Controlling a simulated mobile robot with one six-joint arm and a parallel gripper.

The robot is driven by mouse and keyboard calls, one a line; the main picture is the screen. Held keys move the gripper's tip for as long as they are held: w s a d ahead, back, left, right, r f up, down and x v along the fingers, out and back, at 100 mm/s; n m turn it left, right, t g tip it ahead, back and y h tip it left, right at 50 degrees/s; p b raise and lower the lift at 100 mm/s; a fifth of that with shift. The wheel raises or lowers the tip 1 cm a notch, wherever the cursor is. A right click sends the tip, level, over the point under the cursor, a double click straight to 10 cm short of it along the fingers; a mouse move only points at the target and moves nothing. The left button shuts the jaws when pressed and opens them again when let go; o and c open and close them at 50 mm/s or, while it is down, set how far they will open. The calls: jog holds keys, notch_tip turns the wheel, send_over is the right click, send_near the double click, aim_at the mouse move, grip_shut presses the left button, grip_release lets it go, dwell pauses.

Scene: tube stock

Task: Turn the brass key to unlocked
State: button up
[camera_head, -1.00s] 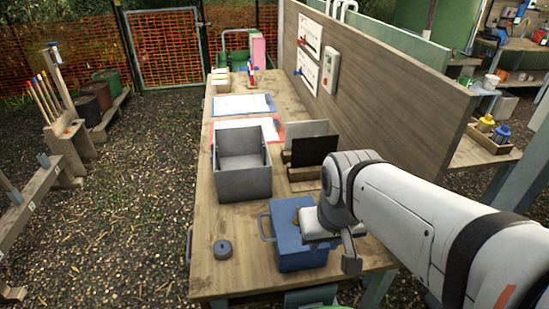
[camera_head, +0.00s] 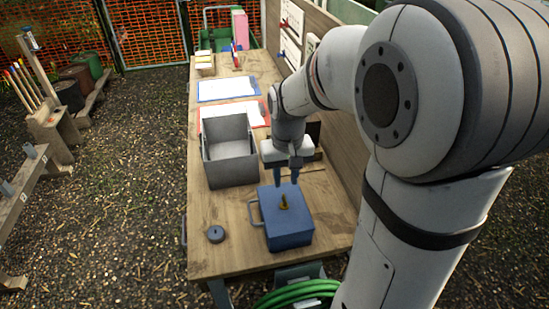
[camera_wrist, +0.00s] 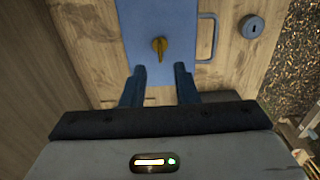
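The brass key (camera_head: 284,202) stands in the top of the blue box (camera_head: 298,240), near the middle of its lid. In the wrist view the key (camera_wrist: 159,47) shows ahead of my fingertips on the blue lid (camera_wrist: 185,18). My gripper (camera_head: 287,182) hangs with its fingers down, close behind the key. Its two blue fingers show apart in the wrist view (camera_wrist: 158,70), with nothing between them. The key looks apart from both fingers. I cannot read any lock marking on the lid.
A grey open bin (camera_head: 230,172) stands left of my gripper. A round dark grey piece (camera_head: 215,234) lies left of the blue box, whose handle (camera_head: 254,213) faces it. Clipboards (camera_head: 228,88) lie farther back. A wooden partition (camera_head: 341,160) bounds the right.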

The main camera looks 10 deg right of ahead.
aim_at(284, 197)
jog(key=shift+w+f, duration=0.15)
jog(key=shift+w, duration=0.1)
notch_tip(284, 197, down, 8)
jog(key=shift+r+p, duration=0.15)
jog(key=shift+p, duration=0.15)
jog(key=shift+c, duration=0.2)
grip_shut()
